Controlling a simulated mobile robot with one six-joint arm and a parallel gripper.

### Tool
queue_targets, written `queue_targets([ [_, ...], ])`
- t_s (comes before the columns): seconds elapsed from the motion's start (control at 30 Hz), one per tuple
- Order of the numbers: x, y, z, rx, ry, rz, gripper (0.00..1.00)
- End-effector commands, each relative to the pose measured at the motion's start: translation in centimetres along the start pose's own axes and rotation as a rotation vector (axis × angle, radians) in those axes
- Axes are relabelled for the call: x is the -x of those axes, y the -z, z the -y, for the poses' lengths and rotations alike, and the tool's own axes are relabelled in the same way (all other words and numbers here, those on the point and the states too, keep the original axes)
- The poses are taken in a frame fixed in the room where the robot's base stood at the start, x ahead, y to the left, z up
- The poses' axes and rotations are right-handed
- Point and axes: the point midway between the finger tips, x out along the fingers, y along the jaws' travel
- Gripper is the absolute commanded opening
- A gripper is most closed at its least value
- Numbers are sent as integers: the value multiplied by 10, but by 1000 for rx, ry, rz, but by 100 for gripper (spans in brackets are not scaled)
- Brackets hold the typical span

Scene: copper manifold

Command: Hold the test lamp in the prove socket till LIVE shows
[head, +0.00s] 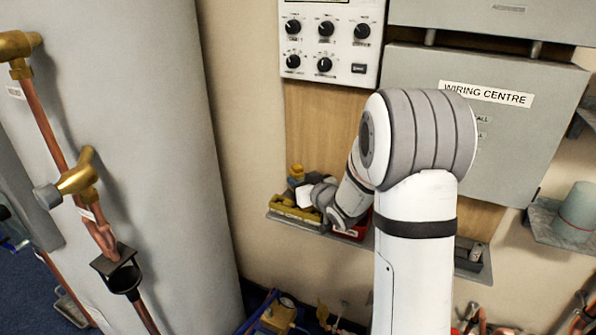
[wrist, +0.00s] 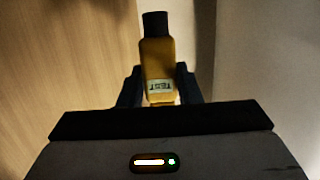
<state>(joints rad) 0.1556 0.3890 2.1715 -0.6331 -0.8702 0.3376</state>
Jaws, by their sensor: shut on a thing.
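In the wrist view, the test lamp (wrist: 158,62) is a yellow body with a black end and a small white label reading TEST upside down. It stands between the two dark fingers of my gripper (wrist: 158,88), which are shut on it. The black end points away from my gripper. In the head view, my gripper (head: 306,195) is small and partly hidden by my wrist, over the left part of a wall shelf (head: 281,216). I cannot pick out the prove socket or a LIVE sign in either view.
A red item (head: 357,229) on the shelf is partly hidden by my arm. Yellow items lie at the shelf's left end. A white knob panel (head: 332,45) and the grey wiring centre box (head: 520,130) hang above. A big grey cylinder (head: 165,140) stands left.

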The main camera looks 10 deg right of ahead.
Motion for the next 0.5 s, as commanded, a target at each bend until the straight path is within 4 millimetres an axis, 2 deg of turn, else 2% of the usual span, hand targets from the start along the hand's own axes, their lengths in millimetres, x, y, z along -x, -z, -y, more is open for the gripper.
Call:
queue_targets([
  [0.27, -1, -6, 0, 0, 0, -1, 5],
  [0.5, -4, -21, 0, -2, -1, -1, 5],
])
